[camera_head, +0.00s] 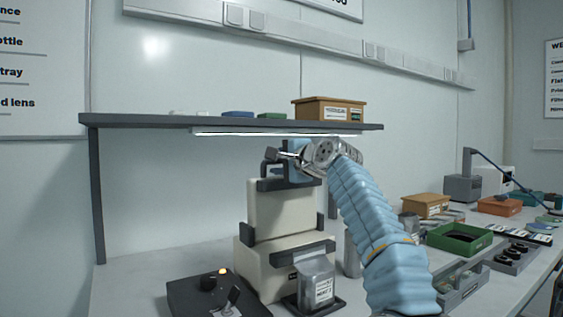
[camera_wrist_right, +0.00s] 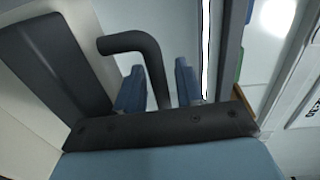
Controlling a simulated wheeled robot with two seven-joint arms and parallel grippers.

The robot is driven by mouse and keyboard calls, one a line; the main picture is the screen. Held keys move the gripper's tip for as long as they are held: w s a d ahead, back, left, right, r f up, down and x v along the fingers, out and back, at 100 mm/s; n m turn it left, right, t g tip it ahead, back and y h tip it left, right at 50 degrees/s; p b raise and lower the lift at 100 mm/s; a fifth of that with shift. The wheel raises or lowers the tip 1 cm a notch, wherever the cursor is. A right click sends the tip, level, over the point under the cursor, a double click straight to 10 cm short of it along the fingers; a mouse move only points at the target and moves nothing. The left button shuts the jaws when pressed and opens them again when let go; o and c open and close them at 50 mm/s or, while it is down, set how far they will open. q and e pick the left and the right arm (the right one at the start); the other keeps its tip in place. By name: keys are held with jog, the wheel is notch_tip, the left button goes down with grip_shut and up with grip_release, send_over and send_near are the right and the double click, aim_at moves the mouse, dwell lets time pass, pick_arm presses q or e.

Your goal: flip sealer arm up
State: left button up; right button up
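The sealer (camera_head: 278,208) is a cream, stepped machine with dark trim on the table below the shelf. Its dark bent arm or handle (camera_wrist_right: 130,42) shows clearly in the right wrist view; in the head view my gripper largely hides it. My right gripper (camera_head: 284,157) is at the top of the sealer. In the right wrist view its two blue fingers (camera_wrist_right: 160,88) stand on either side of the handle's shaft, with a small gap showing on the right side. Whether a finger touches the shaft is not clear. My left gripper is not in view.
A dark shelf (camera_head: 150,121) with a cardboard box (camera_head: 328,109) runs just above my right gripper. A green tray (camera_head: 459,239) lies to the right.

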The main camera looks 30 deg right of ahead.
jog(key=shift+s+d+r, duration=0.1)
jog(key=shift+s+r, duration=0.05)
jog(key=shift+s, duration=0.2)
jog(key=s+d+r+b, duration=0.1)
jog(key=s+b, duration=0.3)
jog(key=s, duration=0.9)
jog(key=shift+s+b, duration=0.3)
jog(key=shift+b, duration=0.05)
jog(key=shift+d, duration=0.1)
